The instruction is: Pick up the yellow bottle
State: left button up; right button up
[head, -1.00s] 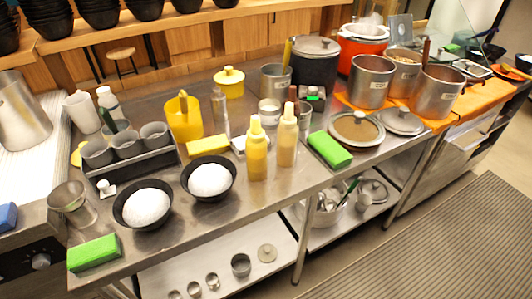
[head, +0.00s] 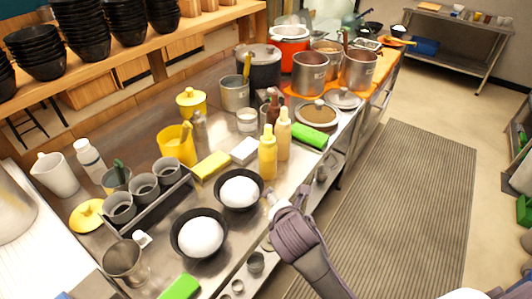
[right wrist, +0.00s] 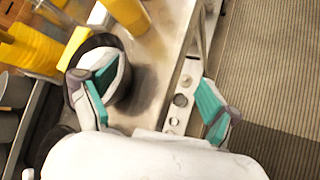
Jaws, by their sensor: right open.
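The yellow bottle (head: 267,158) stands upright on the steel counter, with a paler, cream-yellow bottle (head: 284,137) close behind it to the right. A yellow bottle body, likely the same one, is cut off at the top of the right wrist view (right wrist: 126,12). My right gripper (head: 276,201) is over the counter's front edge, below and apart from the bottle. In the right wrist view my right gripper (right wrist: 155,95) is open, with its green-padded fingers wide apart and nothing between them. My left gripper is not in view.
Two black bowls of white contents (head: 240,190) (head: 200,234) stand left of my right gripper. A green block (head: 309,135), a yellow block (head: 211,165) and a white block (head: 245,150) lie around the bottles. A lower shelf and open floor (head: 400,210) lie in front.

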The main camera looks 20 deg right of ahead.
aim_at(268, 154)
jog(key=w+a+r+n+t, duration=0.1)
jog(key=w+r+n+t, duration=0.2)
jog(key=w+r+n, duration=0.5)
jog(key=shift+n+h, duration=0.3)
jog(key=shift+n, duration=0.1)
jog(key=x, duration=0.2)
jog(key=f+x, duration=0.1)
jog(key=x, duration=0.4)
jog(key=shift+w+f, duration=0.1)
jog(key=shift+f, duration=0.25)
jog(key=shift+p+x, duration=0.45)
jog(key=shift+x, duration=2.35)
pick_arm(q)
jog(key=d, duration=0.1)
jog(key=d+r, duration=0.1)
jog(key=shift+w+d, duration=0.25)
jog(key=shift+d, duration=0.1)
pick_arm(e)
jog(key=shift+c, duration=0.2)
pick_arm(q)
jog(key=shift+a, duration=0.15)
pick_arm(e)
jog(key=shift+r, duration=0.1)
jog(key=c, duration=0.9)
